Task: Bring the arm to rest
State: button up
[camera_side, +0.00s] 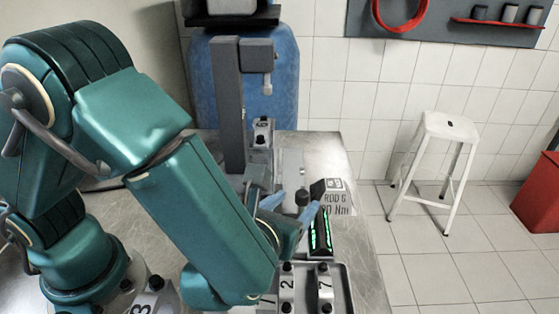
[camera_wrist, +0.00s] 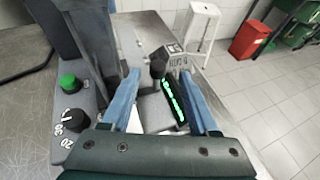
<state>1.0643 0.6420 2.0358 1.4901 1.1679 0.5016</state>
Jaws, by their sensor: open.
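My gripper (camera_side: 292,207) is over the metal bench, with its two blue fingers spread apart. In the wrist view my gripper (camera_wrist: 161,72) is open, and nothing is clamped between the fingers. A black bar with a lit green display (camera_wrist: 172,100) shows between the fingers, nearer the right one; I cannot tell the gap in height. The bar also shows in the side view (camera_side: 320,232).
A grey press column (camera_side: 228,105) rises behind my gripper. A sign block (camera_side: 334,198) reads "ROD 6". A tray (camera_side: 346,282) of numbered parts lies at the front. A control box with a green button (camera_wrist: 68,81) stands left. A white stool (camera_side: 448,128) is off the bench.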

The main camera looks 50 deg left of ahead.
jog(key=shift+s, duration=0.1)
jog(key=shift+s+r+n, duration=0.1)
jog(key=shift+s+n, duration=0.05)
jog(key=shift+n, duration=0.25)
jog(key=s+a+r+n+g+h, duration=0.2)
jog(key=s+n, duration=0.4)
jog(key=n, duration=0.9)
jog(key=s+a+r+n+g+h, duration=0.3)
jog(key=s+a+r+n+g, duration=0.1)
jog(key=n, duration=1.1)
jog(key=s+a+r, duration=0.1)
jog(key=s+a, duration=0.1)
jog(key=shift+s+a+r+n+g, duration=0.15)
jog(key=shift+s+r+n+g, duration=0.1)
jog(key=shift+s+n+g, duration=0.15)
